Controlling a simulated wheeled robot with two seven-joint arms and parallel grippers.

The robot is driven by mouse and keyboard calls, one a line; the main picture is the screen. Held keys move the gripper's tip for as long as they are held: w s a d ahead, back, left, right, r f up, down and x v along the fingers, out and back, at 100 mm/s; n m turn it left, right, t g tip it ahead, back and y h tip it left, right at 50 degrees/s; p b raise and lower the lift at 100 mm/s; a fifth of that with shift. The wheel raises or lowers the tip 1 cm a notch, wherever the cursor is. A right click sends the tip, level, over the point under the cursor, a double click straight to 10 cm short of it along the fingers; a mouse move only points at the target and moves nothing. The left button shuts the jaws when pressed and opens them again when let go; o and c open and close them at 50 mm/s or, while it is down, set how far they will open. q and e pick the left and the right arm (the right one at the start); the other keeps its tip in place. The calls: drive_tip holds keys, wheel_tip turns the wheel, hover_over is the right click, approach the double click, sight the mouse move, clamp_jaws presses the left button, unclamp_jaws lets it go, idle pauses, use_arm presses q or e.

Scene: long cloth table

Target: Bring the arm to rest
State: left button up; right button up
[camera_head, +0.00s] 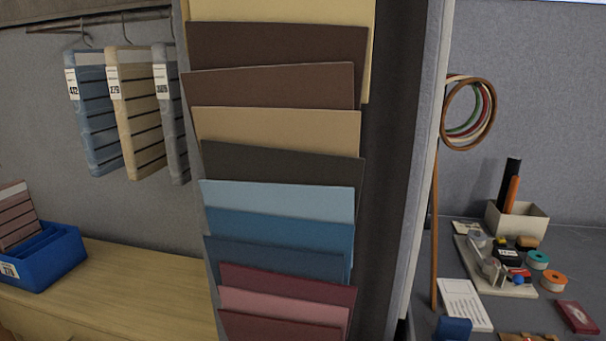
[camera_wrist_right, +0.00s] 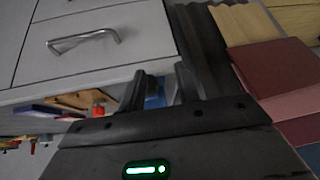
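My right gripper (camera_wrist_right: 161,76) shows in the right wrist view. Its two dark fingers stand apart, with nothing held between them. A blue item shows in the gap, behind the fingers. Neither gripper shows in the head view, and my left gripper is in neither view.
A tall rack of coloured sample sheets (camera_head: 280,130) fills the head view's middle. A blue bin (camera_head: 45,262) stands on a wooden surface (camera_head: 140,290) at left. A dark table (camera_head: 420,255) with small goods is at right. A drawer handle (camera_wrist_right: 84,41) shows in the wrist view.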

drive_tip(key=s+a+f+n+g, duration=0.35)
drive_tip(key=s+f, duration=0.45)
drive_tip(key=s, duration=0.3)
drive_tip(key=w+a+f+t+y, duration=0.3)
drive_tip(key=w+a+f+t, duration=0.1)
drive_tip(key=w+a+t, duration=0.2)
drive_tip(key=shift+w+a+f+t, duration=0.25)
drive_tip(key=shift+w+t, duration=0.25)
drive_tip(key=shift+t, duration=0.25)
drive_tip(key=shift+d, duration=0.1)
